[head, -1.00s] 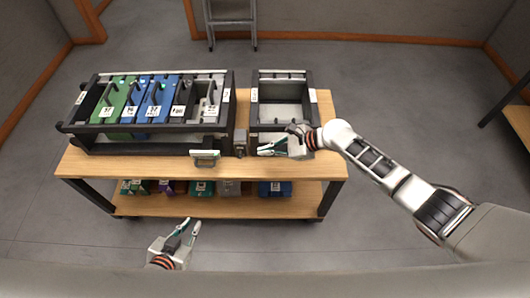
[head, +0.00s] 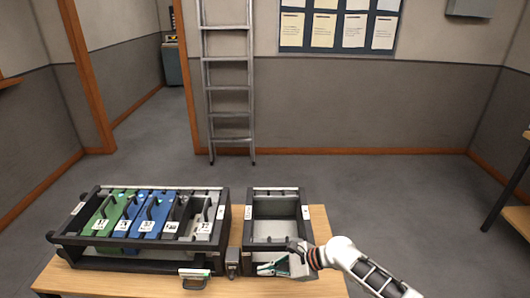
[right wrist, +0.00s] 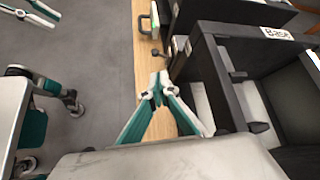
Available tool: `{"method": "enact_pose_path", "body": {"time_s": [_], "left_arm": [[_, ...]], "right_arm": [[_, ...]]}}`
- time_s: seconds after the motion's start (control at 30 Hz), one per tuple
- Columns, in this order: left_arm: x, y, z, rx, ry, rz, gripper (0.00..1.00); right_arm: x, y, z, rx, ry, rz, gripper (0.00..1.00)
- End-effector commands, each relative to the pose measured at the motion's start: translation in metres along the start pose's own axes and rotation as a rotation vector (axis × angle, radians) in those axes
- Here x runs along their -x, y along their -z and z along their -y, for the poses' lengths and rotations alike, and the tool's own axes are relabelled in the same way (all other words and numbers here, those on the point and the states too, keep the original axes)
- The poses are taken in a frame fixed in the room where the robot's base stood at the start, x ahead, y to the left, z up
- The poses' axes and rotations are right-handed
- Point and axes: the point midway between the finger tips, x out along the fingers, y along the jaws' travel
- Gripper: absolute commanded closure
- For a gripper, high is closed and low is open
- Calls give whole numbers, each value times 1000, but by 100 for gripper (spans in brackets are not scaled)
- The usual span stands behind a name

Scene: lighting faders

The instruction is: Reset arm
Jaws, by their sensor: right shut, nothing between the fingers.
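My right gripper (head: 272,268) is at the front of the small open-topped black-framed case (head: 249,213) on the table. It is shut and empty; in the right wrist view its teal fingers meet at the tips (right wrist: 158,86). In that view it is over the gap beside a black case labelled "Base" (right wrist: 205,45). My left gripper (right wrist: 38,14) is partly in view at the upper left of the right wrist view, its fingers apart. The head view does not show it.
The larger black rack (head: 135,262) at left holds green, blue and grey modules with handles. A small grey block (head: 233,262) sits between the cases. The wooden table (head: 323,232) has bare room at right. A ladder (head: 228,90) leans at the back wall.

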Motion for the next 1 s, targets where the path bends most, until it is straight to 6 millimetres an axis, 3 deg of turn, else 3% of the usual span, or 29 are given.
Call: {"method": "enact_pose_path", "body": {"time_s": [0.17, 0.3, 0.47, 0.67, 1.0], "left_arm": [[1, -2, -2, 5, -2, 4, 85], [1, -3, -6, 12, -4, 6, 85], [2, -4, -10, 19, -7, 9, 85], [3, -5, -10, 19, -8, 11, 85], [3, -6, -6, 7, -6, 12, 85]], "right_arm": [[-14, 9, -37, 155, 22, -23, 100], [-23, 23, -81, 421, 77, -88, 100], [-15, 42, -124, 748, 136, -218, 100], [24, 72, -170, 1152, 140, -457, 100], [140, 114, -242, 1792, -145, -907, 100]]}}
